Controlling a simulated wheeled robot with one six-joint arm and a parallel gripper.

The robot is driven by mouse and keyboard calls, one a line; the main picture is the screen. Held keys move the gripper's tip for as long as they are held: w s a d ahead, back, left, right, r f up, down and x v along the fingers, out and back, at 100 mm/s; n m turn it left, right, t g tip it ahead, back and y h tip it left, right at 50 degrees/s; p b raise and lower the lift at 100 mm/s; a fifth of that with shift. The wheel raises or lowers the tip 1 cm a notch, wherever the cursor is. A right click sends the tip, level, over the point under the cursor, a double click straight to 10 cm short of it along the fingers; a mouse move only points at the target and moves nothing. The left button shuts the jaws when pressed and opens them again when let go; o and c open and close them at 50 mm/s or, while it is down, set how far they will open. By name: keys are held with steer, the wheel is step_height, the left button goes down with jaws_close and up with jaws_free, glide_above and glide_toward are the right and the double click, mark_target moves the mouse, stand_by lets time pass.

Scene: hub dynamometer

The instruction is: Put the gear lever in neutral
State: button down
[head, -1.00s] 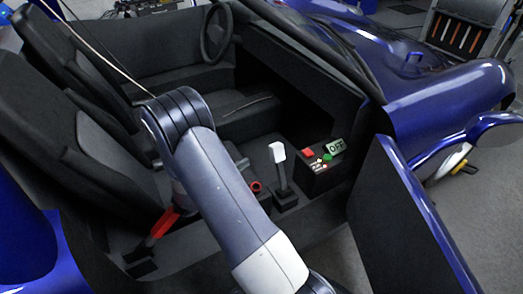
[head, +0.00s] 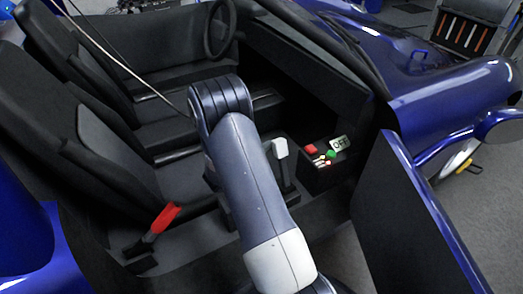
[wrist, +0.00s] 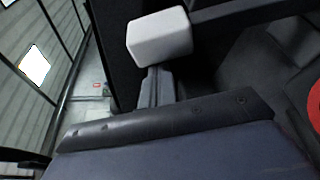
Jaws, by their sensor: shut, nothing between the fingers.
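The gear lever (head: 280,149) has a white block knob on a dark stalk and stands on the centre console in the head view. My arm passes just left of it and hides part of its base. My gripper (wrist: 165,121) shows as a dark bolted edge with a blue-grey body across the bottom. It is shut and empty, and appears apart from the knob. In the head view my arm hides the gripper.
A control box with red and green buttons and an OFF sign (head: 341,143) sits right of the lever. A red-handled lever (head: 165,218) stands by the near seat. The open blue door (head: 415,215) is at the right. A red round part (wrist: 314,112) shows at the wrist view's right edge.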

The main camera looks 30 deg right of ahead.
mark_target(278, 157)
steer(key=s+b, duration=0.2)
steer(key=s+r+m+b, duration=0.1)
steer(key=s+b, duration=0.2)
steer(key=s+r+m+b, duration=0.1)
steer(key=s+b, duration=0.1)
steer(key=shift+s+a+r+t+h, duration=0.1)
steer(key=shift+s+a+t+h, duration=0.2)
steer(key=shift+h, duration=0.1)
steer(key=shift+s+r+b, duration=0.1)
steer(key=shift+s+b, duration=0.2)
steer(key=shift+d, duration=0.1)
